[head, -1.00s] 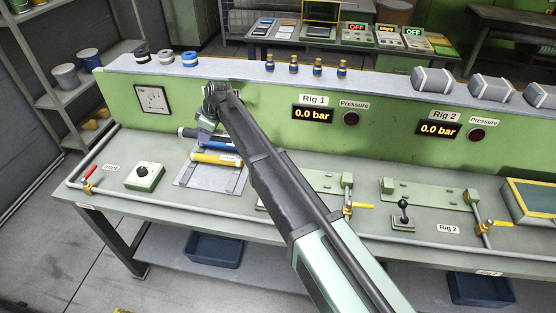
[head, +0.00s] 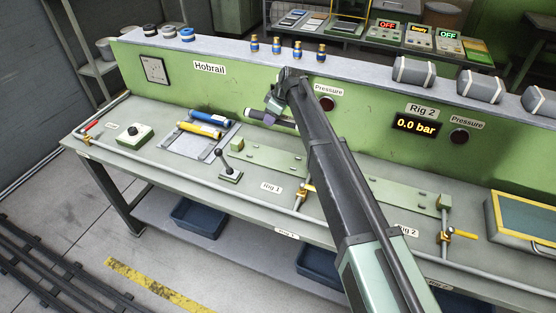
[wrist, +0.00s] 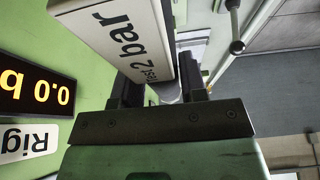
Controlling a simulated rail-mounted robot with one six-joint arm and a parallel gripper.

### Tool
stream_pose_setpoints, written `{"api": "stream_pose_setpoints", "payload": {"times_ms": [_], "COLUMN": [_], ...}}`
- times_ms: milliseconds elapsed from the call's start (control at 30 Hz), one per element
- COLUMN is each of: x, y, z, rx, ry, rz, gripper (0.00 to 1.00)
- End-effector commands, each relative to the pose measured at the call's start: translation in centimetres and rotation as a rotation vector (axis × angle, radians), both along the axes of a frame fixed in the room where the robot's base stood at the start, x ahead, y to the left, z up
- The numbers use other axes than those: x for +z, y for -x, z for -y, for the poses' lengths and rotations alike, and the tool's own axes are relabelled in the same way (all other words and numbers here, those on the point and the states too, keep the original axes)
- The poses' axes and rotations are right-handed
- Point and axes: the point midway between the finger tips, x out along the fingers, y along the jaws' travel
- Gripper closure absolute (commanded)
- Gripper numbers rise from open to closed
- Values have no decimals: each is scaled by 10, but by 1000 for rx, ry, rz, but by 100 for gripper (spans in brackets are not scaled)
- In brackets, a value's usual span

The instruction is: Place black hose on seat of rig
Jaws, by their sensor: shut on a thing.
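My gripper (head: 271,109) is shut on the black hose (head: 256,115), a short dark cylinder with a pale label. It holds the hose in the air, in front of the green back panel and above the rear of the Rig 1 seat. In the wrist view the held hose (wrist: 125,35) fills the space between the jaws (wrist: 160,95), its label reading "2 bar". The Rig 1 seat (head: 262,156) is a green plate on the bench with a lever at its left. The Rig 2 seat (head: 415,200) is a similar plate, partly behind my arm.
A yellow hose (head: 199,130) and a blue hose (head: 212,118) lie on a grey tray (head: 188,147) left of Rig 1. A black-knobbed lever (head: 229,165) stands beside the seat. A pipe with yellow valves runs along the bench front. Fittings line the panel's top ledge.

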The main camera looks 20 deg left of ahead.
Motion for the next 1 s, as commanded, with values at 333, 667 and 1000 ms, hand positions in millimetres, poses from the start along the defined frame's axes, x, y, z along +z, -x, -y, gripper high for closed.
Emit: {"api": "stream_pose_setpoints", "payload": {"times_ms": [333,667,1000], "x": [-129,-155,-171], "y": [0,0,0], "z": [0,0,0], "rx": [0,0,0], "ry": [0,0,0], "rz": [0,0,0], "gripper": [93,93,93]}}
